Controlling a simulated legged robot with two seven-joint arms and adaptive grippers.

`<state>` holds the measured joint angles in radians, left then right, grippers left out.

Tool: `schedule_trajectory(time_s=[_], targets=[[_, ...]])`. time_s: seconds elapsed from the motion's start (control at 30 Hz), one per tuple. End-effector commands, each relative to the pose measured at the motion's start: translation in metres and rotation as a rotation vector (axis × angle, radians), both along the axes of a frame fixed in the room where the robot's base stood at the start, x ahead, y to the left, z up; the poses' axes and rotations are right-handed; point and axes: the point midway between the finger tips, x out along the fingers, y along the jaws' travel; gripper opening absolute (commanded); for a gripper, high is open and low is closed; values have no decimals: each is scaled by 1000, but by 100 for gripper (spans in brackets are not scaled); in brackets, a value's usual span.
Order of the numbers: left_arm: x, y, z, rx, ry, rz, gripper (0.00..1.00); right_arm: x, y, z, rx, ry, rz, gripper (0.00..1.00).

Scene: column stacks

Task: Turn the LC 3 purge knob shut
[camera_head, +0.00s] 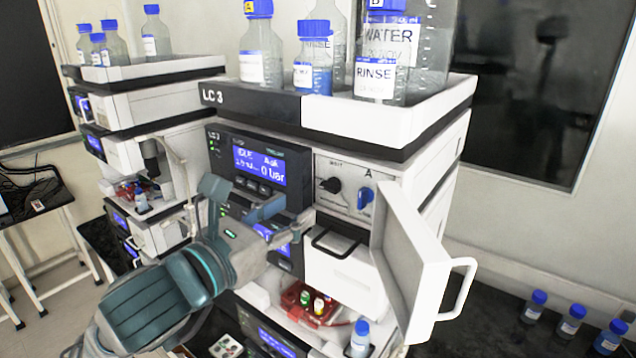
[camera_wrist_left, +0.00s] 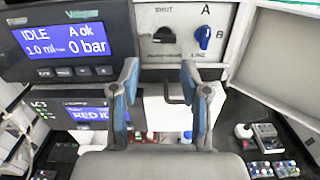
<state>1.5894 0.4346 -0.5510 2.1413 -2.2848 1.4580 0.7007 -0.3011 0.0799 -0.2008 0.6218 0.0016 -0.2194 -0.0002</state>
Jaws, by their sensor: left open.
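The LC 3 unit's upper panel (camera_head: 345,170) carries a black knob (camera_head: 331,185) and a blue knob (camera_head: 365,198) marked A above. I cannot read which is labelled purge. In the left wrist view, the black knob (camera_wrist_left: 164,35) is left of the blue knob (camera_wrist_left: 204,37), which stands near upright with A above and B to its right. My left gripper (camera_head: 262,203) is open and empty, in front of the display (camera_head: 258,165), left of and below the knobs. Its fingers (camera_wrist_left: 159,78) are apart, below the panel. My right gripper is not in view.
A white door (camera_head: 415,260) with a handle stands open right of the knobs, jutting forward. Bottles (camera_head: 261,50) fill the top tray (camera_head: 380,120). Below are an open compartment with vials (camera_head: 318,305) and a blue-capped bottle (camera_head: 360,338). Another stack (camera_head: 150,110) stands left.

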Motion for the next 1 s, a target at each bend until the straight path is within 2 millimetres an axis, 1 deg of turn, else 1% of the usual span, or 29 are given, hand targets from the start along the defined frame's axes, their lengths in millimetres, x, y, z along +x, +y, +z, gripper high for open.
schedule_trajectory(time_s=[0.03,0.1,0.3,0.4,0.5,0.77,0.87,0.9,0.93,0.97,1.0], targets=[[9,-9,3,1,3,-3,46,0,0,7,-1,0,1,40],[22,-18,3,2,3,-3,46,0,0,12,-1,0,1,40],[50,-36,2,0,2,-2,46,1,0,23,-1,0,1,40],[57,-41,1,0,0,-2,46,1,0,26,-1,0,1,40],[61,-43,1,-1,-1,-1,46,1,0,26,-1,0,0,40],[62,-44,0,0,-1,-1,46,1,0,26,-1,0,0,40],[62,-45,0,0,-1,-1,23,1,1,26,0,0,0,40],[62,-45,0,1,-1,0,13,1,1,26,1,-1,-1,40],[62,-44,0,-1,-1,0,6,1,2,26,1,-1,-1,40],[63,-44,0,-1,-1,0,0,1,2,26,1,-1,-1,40],[63,-44,0,-1,-1,1,0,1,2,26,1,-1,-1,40]])
